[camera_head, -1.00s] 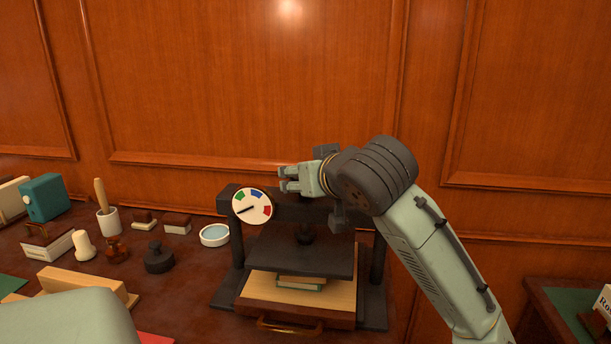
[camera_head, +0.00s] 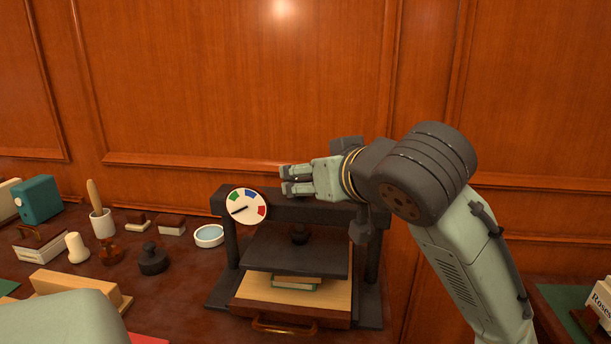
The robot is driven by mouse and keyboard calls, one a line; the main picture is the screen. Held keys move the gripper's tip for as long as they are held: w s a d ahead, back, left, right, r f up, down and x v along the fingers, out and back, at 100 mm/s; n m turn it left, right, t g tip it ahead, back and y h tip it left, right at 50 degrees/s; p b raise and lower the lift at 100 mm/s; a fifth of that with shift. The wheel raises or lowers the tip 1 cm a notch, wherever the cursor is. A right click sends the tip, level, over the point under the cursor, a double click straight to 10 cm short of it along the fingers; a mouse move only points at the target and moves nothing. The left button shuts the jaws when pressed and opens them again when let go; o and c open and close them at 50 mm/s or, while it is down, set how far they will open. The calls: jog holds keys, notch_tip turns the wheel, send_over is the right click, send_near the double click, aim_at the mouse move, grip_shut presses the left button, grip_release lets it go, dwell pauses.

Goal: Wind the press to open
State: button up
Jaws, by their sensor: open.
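The black press (camera_head: 230,245) stands on the desk at the wall. Its flat dark platen (camera_head: 300,260) hangs under the crossbeam, over a small stack of books (camera_head: 295,282) on a light wooden board (camera_head: 250,292). A round white dial (camera_head: 246,206) with green, blue and red marks is on the beam's left end; its needle points left and slightly down, outside the colours. My gripper (camera_head: 284,180) is open just above the crossbeam, right of the dial, fingers pointing left. No winding wheel or handle shows clearly; my gripper and wrist cover part of the press top.
Left of the press are a round glass-topped dish (camera_head: 209,235), a black knobbed weight (camera_head: 152,259), stamps (camera_head: 172,224), a white pot with a wooden-handled tool (camera_head: 103,223) and a teal box (camera_head: 38,199). The wood-panelled wall is close behind. Another table (camera_head: 560,295) stands at right.

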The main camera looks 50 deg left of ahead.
jog(key=v, duration=0.3)
jog(key=shift+s+d+r, duration=0.1)
jog(key=shift+d+r, duration=0.05)
jog(key=shift+d, duration=0.1)
dwell(0.7)
